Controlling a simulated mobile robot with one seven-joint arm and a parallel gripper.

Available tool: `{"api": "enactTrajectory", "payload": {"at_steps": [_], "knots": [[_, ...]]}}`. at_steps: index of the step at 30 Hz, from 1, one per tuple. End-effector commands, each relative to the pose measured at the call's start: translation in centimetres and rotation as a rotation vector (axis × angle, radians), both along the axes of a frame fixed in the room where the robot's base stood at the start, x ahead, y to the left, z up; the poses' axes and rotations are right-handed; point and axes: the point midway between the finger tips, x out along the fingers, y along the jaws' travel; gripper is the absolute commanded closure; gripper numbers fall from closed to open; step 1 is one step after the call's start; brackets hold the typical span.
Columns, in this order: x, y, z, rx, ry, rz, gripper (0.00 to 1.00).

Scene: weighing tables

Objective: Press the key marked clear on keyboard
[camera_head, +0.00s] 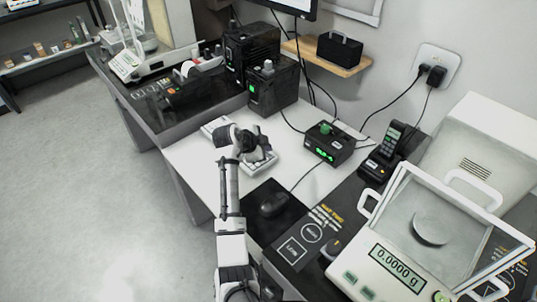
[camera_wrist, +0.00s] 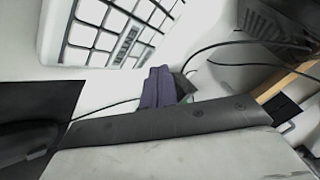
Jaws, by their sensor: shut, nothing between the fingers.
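The white keyboard (camera_head: 264,167) lies on the white middle table, and my arm covers much of it in the head view. In the wrist view the keyboard (camera_wrist: 50,35) fills the upper left, with pale keys and a darker strip among them. My gripper (camera_head: 265,152) is over the keyboard in the head view. Its dark purple fingers (camera_wrist: 160,84) are shut and empty, just below the keyboard's edge in the wrist picture. I cannot tell whether they touch it.
A black mouse (camera_head: 273,204) on a dark mat lies in front of the keyboard. A balance (camera_head: 400,262) is at the lower right. A black printer (camera_head: 194,75) is at the upper left.

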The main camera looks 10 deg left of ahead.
Motion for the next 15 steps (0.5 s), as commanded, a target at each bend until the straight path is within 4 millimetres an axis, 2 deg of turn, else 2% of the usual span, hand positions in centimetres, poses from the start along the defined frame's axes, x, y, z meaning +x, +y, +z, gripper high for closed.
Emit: {"api": "enactTrajectory", "payload": {"at_steps": [7,15], "knots": [[0.01,-0.02,-0.89,0.0,0.0,0.0,1.0],[0.01,-0.01,-0.83,0.0,0.0,0.0,1.0]]}}
